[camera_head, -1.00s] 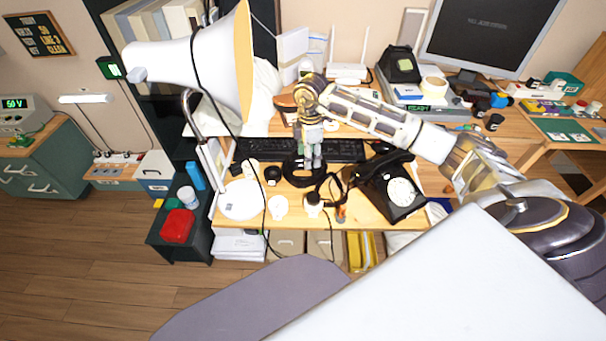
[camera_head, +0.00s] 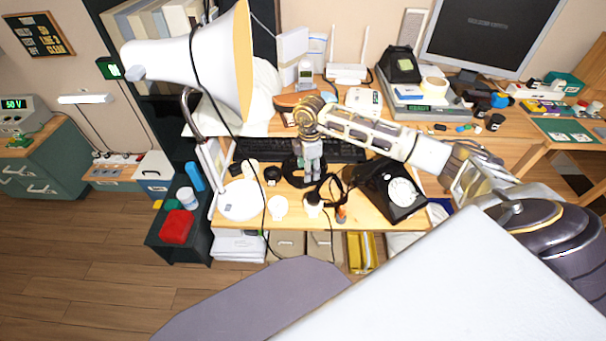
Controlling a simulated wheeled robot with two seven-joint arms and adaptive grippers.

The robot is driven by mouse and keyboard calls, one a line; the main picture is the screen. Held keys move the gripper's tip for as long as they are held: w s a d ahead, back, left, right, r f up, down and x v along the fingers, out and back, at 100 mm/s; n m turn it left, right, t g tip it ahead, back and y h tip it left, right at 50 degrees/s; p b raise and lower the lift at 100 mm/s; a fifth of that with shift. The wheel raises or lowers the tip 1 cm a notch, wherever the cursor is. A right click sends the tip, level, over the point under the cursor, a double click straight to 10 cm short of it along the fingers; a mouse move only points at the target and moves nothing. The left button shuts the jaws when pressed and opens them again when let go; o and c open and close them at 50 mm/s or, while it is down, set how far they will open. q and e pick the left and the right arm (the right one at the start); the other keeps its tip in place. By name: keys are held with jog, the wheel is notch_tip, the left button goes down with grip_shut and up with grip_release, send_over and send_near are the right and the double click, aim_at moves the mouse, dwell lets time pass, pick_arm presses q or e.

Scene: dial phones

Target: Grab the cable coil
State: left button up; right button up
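A black cable coil (camera_head: 288,171) lies on the wooden desk in front of the keyboard, partly hidden by my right gripper. My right gripper (camera_head: 310,176) points down at the coil's right part from above. Its fingertips are small and overlap the coil in this view. I cannot tell whether they are apart or closed on it, or whether they touch it. My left gripper is not in view.
A black dial phone (camera_head: 402,193) stands right of the coil, with dark cable (camera_head: 330,186) between. A white lamp (camera_head: 215,55) rises at the left, its round base (camera_head: 241,199) on the desk. The keyboard (camera_head: 345,150) lies behind. Small round items sit in front.

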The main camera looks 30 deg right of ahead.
jog(key=shift+s+a+f, duration=0.1)
jog(key=shift+f, duration=0.3)
jog(key=f, duration=0.2)
jog(key=shift+s+a+f+b, duration=0.2)
jog(key=shift+f+b, duration=0.1)
jog(key=shift+f, duration=0.75)
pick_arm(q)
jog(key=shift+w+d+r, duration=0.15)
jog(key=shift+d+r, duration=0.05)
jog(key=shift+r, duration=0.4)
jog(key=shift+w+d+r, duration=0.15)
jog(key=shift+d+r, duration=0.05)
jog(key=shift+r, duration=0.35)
pick_arm(e)
grip_shut()
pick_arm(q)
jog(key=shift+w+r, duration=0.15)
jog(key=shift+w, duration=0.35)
pick_arm(e)
jog(key=shift+w+r, duration=0.1)
